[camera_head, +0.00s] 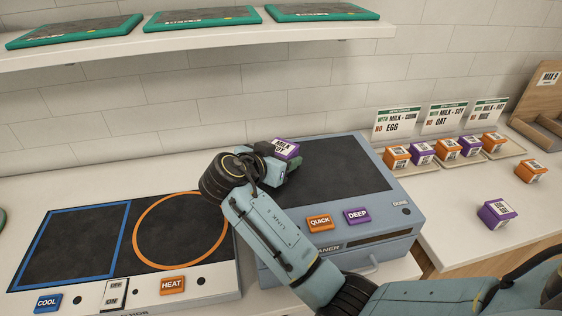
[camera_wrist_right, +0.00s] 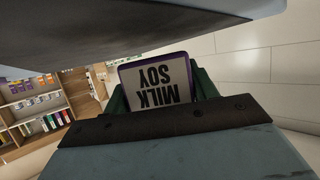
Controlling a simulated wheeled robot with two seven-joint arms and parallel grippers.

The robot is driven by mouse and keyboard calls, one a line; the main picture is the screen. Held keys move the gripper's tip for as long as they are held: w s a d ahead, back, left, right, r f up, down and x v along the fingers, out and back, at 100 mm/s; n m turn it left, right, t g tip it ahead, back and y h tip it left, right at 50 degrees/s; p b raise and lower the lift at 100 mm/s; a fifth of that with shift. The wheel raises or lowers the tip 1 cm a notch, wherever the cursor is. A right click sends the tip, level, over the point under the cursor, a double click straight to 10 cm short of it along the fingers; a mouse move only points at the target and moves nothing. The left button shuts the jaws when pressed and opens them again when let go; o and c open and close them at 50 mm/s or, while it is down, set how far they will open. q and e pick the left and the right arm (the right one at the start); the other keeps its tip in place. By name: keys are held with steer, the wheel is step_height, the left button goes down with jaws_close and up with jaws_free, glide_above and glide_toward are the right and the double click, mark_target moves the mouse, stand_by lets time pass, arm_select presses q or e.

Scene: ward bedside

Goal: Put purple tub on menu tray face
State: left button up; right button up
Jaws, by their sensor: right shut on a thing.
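The purple tub (camera_head: 285,149), labelled MILK SOY, is in my right gripper (camera_head: 278,160). The gripper is shut on it and holds it over the back left part of the blue-grey cleaner unit. In the right wrist view the tub (camera_wrist_right: 158,80) shows its white label upside down between the green fingers. Shallow beige trays (camera_head: 399,171) stand at the back right, apart from the gripper, with menu cards (camera_head: 397,122) behind them. Orange and purple tubs sit along these trays. My left gripper is not in view.
The cleaner (camera_head: 330,244) has QUICK and DEEP buttons. A hob (camera_head: 75,245) with blue and orange outlines stands left. A loose purple tub (camera_head: 496,213) and orange tub (camera_head: 530,171) sit on the right counter. A shelf (camera_head: 200,44) with green-edged boards runs above.

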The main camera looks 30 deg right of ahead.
steer(key=shift+f, duration=1.05)
steer(key=o, duration=1)
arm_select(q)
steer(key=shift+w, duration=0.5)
arm_select(e)
steer(key=shift+o, duration=0.4)
